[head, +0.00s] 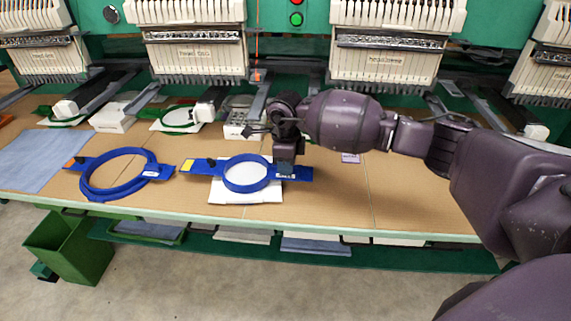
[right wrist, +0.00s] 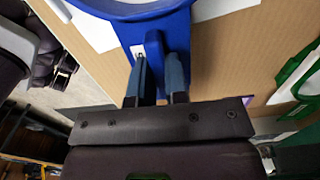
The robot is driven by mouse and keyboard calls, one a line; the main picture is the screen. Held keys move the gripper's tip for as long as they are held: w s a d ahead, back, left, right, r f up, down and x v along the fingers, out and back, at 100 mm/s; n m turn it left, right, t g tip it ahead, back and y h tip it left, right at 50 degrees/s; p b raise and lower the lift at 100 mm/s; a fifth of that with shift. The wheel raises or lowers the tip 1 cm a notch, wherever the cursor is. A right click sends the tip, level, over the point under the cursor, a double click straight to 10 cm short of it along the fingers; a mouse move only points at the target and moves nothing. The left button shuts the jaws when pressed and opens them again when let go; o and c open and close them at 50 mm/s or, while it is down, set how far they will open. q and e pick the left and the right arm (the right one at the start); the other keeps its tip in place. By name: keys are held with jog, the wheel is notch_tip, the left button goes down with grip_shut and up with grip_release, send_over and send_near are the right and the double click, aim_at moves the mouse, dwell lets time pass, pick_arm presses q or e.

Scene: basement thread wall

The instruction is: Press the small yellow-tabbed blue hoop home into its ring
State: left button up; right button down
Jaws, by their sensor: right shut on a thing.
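The small blue hoop (head: 247,186) with a yellow tab at its left end is over a white cloth (head: 231,213) on the worktable. My right gripper (head: 285,170) is shut on the blue arm at the hoop's right side. In the right wrist view, both fingers (right wrist: 162,75) close on the raised part of the blue hoop (right wrist: 150,28). White material shows inside the hoop. The ring under it is hidden, and I cannot tell whether the hoop is seated or slightly above. My left gripper is out of view.
A larger blue hoop (head: 87,188) with an orange tab lies to the left, close to the small hoop's yellow end. Blue cloth (head: 36,160) lies at far left. Embroidery heads (head: 385,57) line the back. The tan tabletop (head: 400,205) is clear at right.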

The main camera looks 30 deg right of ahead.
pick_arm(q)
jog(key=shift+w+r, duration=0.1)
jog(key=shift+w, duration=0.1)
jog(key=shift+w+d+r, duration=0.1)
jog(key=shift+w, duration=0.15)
pick_arm(e)
jog(key=shift+f, duration=0.1)
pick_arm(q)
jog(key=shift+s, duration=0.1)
pick_arm(e)
jog(key=shift+f, duration=0.1)
jog(key=shift+f, duration=0.4)
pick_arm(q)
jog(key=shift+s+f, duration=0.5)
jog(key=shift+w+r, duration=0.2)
pick_arm(e)
jog(key=shift+r, duration=0.15)
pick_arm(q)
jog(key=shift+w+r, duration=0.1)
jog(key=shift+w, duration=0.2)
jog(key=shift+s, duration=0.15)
